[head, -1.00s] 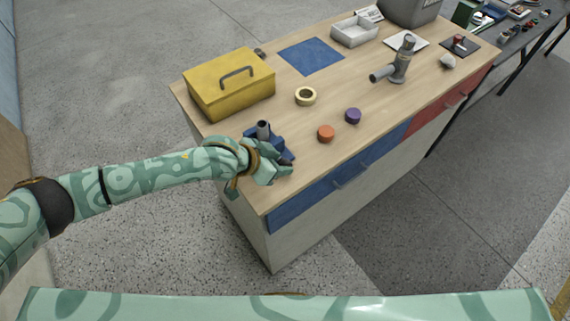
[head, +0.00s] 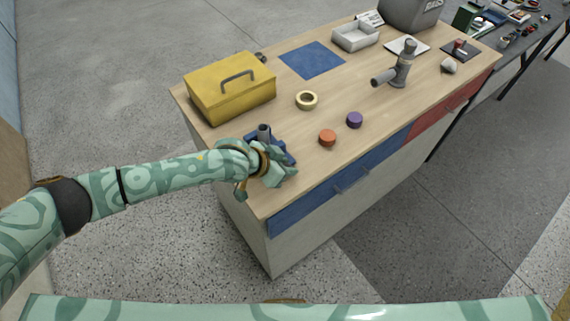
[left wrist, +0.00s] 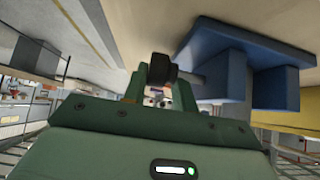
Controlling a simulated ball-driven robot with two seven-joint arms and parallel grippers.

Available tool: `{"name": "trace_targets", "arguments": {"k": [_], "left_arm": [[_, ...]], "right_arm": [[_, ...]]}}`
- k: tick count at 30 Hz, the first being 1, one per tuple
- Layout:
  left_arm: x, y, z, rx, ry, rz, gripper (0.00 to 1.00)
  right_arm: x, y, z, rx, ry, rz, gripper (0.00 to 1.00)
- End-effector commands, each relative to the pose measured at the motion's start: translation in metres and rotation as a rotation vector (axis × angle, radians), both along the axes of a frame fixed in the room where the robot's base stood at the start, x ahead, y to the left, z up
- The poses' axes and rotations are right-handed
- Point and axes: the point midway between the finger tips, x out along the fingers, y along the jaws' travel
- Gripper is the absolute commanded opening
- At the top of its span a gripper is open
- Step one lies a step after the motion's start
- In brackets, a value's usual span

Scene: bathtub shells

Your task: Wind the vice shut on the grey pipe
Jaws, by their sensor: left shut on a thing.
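The blue vice (head: 252,141) stands near the front left corner of the workbench. The grey pipe (head: 263,131) stands upright at the vice, its top end showing; whether the jaws touch it is hidden. My left gripper (head: 286,174) is at the near side of the vice and covers part of it. In the left wrist view, the vice (left wrist: 225,45) is upside down at upper right, with a metal rod ending in a dark knob (left wrist: 161,70). My left gripper (left wrist: 160,88) is shut on this knob. My right gripper is out of view.
A yellow toolbox (head: 230,95) stands behind the vice. A tape roll (head: 307,100), an orange cap (head: 327,138) and a purple cap (head: 355,119) lie to the right. A grey pipe fitting (head: 399,70) and white tray (head: 355,36) are farther off.

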Motion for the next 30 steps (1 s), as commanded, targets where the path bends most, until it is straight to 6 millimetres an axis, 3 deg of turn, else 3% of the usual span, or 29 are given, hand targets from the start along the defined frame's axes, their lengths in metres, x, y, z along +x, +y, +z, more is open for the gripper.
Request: {"name": "trace_targets", "arguments": {"k": [15,30], "left_arm": [[-0.004,-0.010,0.002,0.251,0.198,-0.010,0.04],[-0.003,-0.012,-0.006,0.459,0.352,-0.011,0.04]], "right_arm": [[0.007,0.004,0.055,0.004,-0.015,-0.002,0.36],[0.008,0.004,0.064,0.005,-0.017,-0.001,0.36]]}}
